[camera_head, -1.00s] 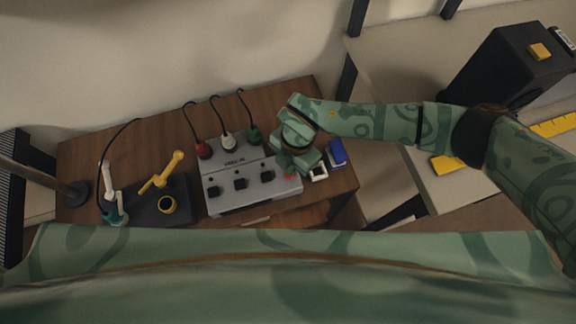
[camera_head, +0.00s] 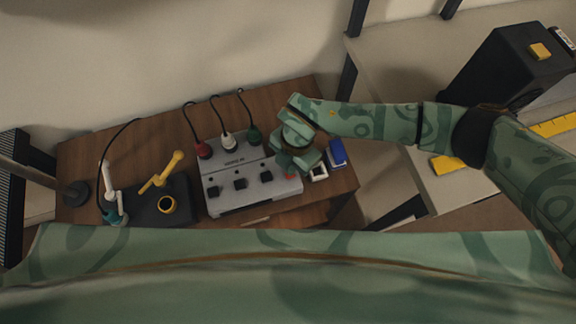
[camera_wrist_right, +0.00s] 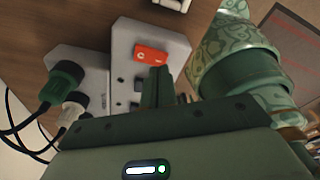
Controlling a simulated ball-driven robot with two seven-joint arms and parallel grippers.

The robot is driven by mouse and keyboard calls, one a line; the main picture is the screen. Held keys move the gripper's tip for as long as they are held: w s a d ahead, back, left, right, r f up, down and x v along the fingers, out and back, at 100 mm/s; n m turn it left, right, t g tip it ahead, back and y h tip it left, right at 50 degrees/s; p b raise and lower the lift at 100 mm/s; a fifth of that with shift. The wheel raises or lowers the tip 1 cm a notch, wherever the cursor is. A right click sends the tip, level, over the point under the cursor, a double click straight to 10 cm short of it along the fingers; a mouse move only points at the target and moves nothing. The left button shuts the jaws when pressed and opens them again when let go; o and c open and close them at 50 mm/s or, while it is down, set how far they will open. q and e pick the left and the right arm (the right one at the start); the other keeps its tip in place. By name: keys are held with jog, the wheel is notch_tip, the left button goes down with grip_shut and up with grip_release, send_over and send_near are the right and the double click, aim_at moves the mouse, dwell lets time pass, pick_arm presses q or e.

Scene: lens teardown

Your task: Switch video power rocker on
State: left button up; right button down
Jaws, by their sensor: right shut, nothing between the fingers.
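The grey control box (camera_head: 232,205) sits on the wooden table, with several dark switches on its sloping face and red, white and green plugs along its back. The red-orange power rocker (camera_wrist_right: 152,53) is at one end of the box. In the head view it is a small red patch (camera_head: 290,176) at the box's right end, partly covered by my right gripper (camera_head: 297,163). In the wrist view my right gripper (camera_wrist_right: 160,73) is shut and empty, its tips right beside the rocker. I cannot tell whether they touch it. My left gripper is not in view.
A blue block (camera_head: 337,153) and a small white item (camera_head: 318,172) lie right of the box. A dark base (camera_head: 160,202) with a yellow arm (camera_head: 162,172) and a white-and-teal tool (camera_head: 112,207) stand to its left. Cables run behind the box.

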jog(key=shift+f+b, duration=0.4)
jog(key=shift+f, duration=0.45)
dwell(0.4)
jog(key=shift+r, duration=0.15)
notch_tip(320, 180, up, 7)
jog(key=p, duration=0.6)
jog(key=shift+p, duration=0.4)
